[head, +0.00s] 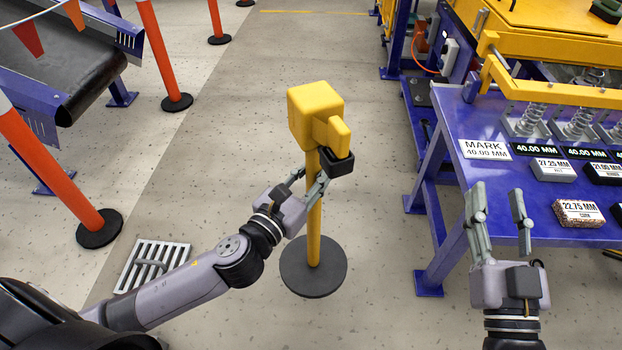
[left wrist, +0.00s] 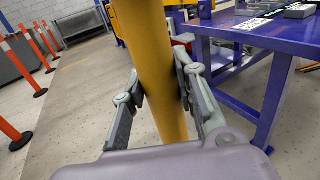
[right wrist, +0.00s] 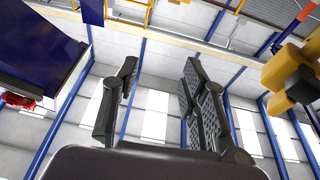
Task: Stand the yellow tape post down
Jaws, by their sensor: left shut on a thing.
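The yellow tape post (head: 314,220) is upright in the middle of the head view, with a boxy yellow head, a black part at its front and a round dark base (head: 313,272). My left gripper (head: 309,183) is shut on its pole just below the head. The left wrist view shows the pole (left wrist: 152,60) between the two fingers (left wrist: 160,95). I cannot tell whether the base touches the floor. My right gripper (head: 499,208) is open and empty, beside the blue table; its fingers stand apart in the right wrist view (right wrist: 160,100).
The blue table (head: 452,112) with labelled blocks and springs stands at right. Orange posts (head: 50,170) on black bases and a conveyor (head: 62,68) stand at left. A floor grate (head: 153,262) lies left of the post. Grey floor is clear around the base.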

